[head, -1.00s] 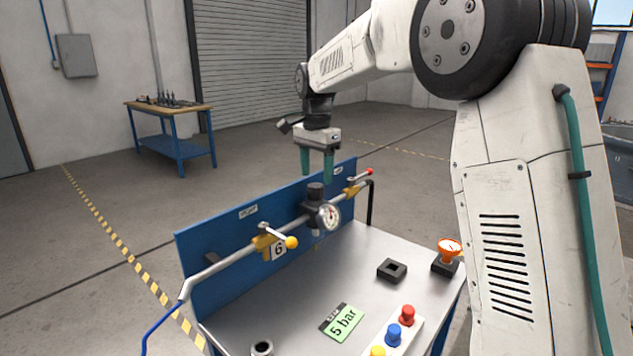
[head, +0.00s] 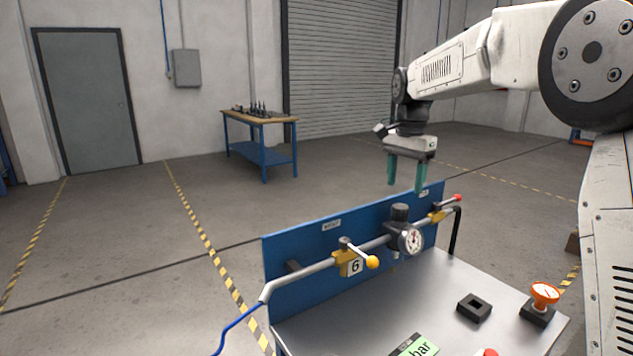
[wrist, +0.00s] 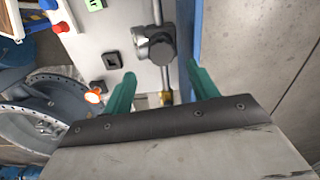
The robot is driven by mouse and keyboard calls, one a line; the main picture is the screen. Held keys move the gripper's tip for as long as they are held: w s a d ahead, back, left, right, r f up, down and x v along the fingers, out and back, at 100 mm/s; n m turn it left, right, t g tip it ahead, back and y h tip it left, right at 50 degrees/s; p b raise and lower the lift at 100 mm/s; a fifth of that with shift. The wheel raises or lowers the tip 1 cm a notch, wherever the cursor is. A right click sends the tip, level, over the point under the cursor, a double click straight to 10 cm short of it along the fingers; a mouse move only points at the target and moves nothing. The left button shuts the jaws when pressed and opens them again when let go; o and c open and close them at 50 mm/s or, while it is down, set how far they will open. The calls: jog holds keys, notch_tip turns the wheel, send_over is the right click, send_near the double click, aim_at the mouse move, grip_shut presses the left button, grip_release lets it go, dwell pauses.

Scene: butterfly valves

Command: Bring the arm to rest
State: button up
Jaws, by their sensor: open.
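My gripper (head: 405,174) hangs with its two green fingers pointing down, above the far right part of the blue panel in the head view. Its fingers are apart with nothing between them. It also shows in the wrist view (wrist: 160,85), where the fingers stand on either side of the pipe line with a clear gap. Below it is the pipe (head: 310,270) with a round gauge (head: 410,239), a valve with a yellow ball handle (head: 372,262) marked 6, and a second valve with a red-tipped handle (head: 457,198). The fingers appear clear of all of them.
The metal bench top (head: 400,300) carries a black square socket (head: 474,306), an orange-topped knob (head: 544,296) and a green "bar" card (head: 418,348). The blue back panel (head: 290,245) rises behind the pipe. A wooden-topped side table (head: 262,118) stands on open floor further back.

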jog(key=s+f+n, duration=0.2)
jog(key=s+n, duration=0.1)
jog(key=s, duration=1.1)
jog(key=s+d+f+n+t, duration=0.1)
jog(key=s+n, duration=0.3)
jog(key=s, duration=1)
jog(key=s+f+n, duration=0.3)
jog(key=s+f, duration=0.1)
jog(key=s, duration=1)
jog(key=shift+d+n, duration=0.3)
jog(key=shift+n, duration=0.1)
